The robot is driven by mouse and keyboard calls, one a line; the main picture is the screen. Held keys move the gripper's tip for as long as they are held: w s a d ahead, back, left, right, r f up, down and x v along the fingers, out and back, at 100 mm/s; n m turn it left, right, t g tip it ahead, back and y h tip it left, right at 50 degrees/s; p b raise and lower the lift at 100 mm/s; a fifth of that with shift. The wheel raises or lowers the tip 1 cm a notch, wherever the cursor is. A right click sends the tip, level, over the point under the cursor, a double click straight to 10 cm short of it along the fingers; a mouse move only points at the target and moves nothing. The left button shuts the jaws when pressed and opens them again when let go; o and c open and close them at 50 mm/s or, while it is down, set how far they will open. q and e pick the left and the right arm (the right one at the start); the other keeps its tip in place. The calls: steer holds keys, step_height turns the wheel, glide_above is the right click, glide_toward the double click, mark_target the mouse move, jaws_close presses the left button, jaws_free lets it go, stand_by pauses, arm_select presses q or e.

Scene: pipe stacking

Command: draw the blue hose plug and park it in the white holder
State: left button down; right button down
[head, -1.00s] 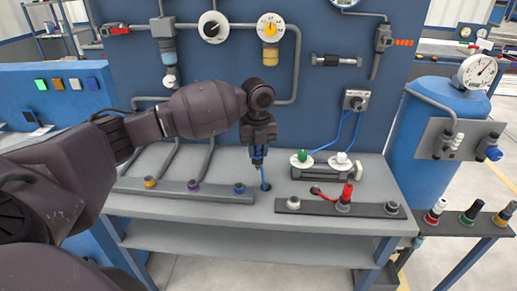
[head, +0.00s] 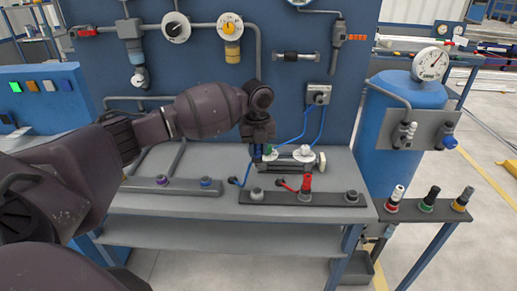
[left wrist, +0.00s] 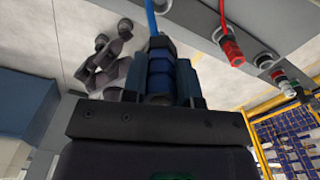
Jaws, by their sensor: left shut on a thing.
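My left gripper (head: 258,157) is shut on the blue hose plug (head: 257,152), in the air above the bench. In the left wrist view the blue plug (left wrist: 160,70) sits between the two fingers, with its blue hose (left wrist: 151,18) leaving at the tip. In the head view the hose (head: 246,172) runs down to a hole in the bench top. The white holder (head: 257,193) appears to be the pale-ringed one at the left end of the dark front rail, below the gripper and apart from the plug; it looks empty. My right gripper is out of view.
A red plug (head: 305,184) with a red hose stands mid-rail. Behind it is a small fixture (head: 288,164) with two white-ringed connectors and blue lines. A blue tank (head: 398,120) stands right.

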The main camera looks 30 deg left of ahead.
mark_target(257, 167)
arm_select(q)
steer(key=shift+a+f+b, duration=0.1)
steer(key=shift+f+b, duration=0.65)
steer(key=shift+f, duration=0.3)
step_height(257, 167, down, 3)
steer(key=shift+r+b, duration=0.1)
steer(key=shift+b, duration=0.85)
step_height(257, 167, down, 3)
steer(key=shift+r+b, duration=0.1)
steer(key=shift+b, duration=0.75)
steer(key=shift+f+b, duration=0.4)
steer(key=shift+f, duration=0.25)
steer(key=shift+f, duration=0.2)
steer(key=shift+f, duration=0.35)
